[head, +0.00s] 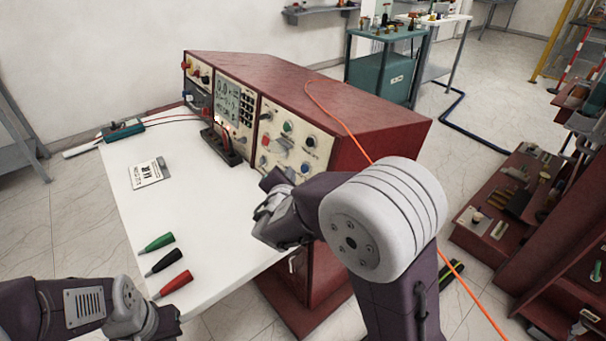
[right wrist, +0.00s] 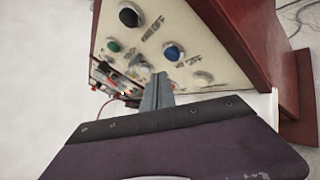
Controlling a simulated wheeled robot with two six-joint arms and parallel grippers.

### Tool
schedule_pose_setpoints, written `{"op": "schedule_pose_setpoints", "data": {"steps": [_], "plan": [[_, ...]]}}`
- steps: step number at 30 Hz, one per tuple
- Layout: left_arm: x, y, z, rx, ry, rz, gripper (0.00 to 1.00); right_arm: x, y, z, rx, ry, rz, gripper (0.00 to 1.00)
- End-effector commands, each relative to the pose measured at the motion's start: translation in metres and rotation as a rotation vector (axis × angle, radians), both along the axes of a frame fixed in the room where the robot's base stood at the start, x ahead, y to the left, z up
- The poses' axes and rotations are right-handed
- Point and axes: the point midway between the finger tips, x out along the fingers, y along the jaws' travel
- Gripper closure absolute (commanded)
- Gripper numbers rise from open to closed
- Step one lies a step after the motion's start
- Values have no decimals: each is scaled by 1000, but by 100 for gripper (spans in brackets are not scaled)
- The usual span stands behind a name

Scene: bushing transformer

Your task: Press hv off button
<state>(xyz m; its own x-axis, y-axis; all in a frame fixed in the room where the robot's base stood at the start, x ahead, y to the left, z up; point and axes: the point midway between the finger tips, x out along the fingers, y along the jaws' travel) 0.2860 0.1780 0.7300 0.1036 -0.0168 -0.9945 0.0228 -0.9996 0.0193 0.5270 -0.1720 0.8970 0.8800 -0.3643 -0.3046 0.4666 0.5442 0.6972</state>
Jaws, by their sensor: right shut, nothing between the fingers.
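The red test cabinet (head: 300,82) has a cream control panel (head: 290,140) on its right front section, with several buttons and knobs. In the right wrist view the panel (right wrist: 215,78) shows a black button (right wrist: 130,14), a blue button (right wrist: 172,52) and a green button (right wrist: 114,46). Labels ending in "OFF" are printed by the black and blue ones, but are partly blurred. My right gripper (right wrist: 157,88) is shut and empty, its tips just below the blue button in that view; contact cannot be told. In the head view my right gripper (head: 272,181) is before the panel's lower part. My left gripper (head: 165,325) is at bottom left, its fingers unclear.
A white tabletop (head: 200,200) extends in front of the cabinet. Green, black and red probes (head: 165,262) and a paper card (head: 149,173) lie on it. An orange cable (head: 345,128) runs over the cabinet. A red shelf unit (head: 510,195) stands at right.

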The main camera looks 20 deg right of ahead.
Motion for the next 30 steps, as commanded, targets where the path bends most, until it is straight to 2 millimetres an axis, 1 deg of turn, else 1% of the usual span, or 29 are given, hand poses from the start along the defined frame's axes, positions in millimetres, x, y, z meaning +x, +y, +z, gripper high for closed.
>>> {"op": "schedule_pose_setpoints", "data": {"steps": [1, 7, 30], "plan": [[0, 0, -6, 0, 0, 0, 100, 1, -4, -4, -1, -2, -2, 100], [0, 0, -9, 0, 0, 0, 100, 4, -11, -3, -2, -1, 0, 100], [0, 0, -9, 0, 0, 0, 100, 4, -11, -2, -2, -1, 1, 100]]}}
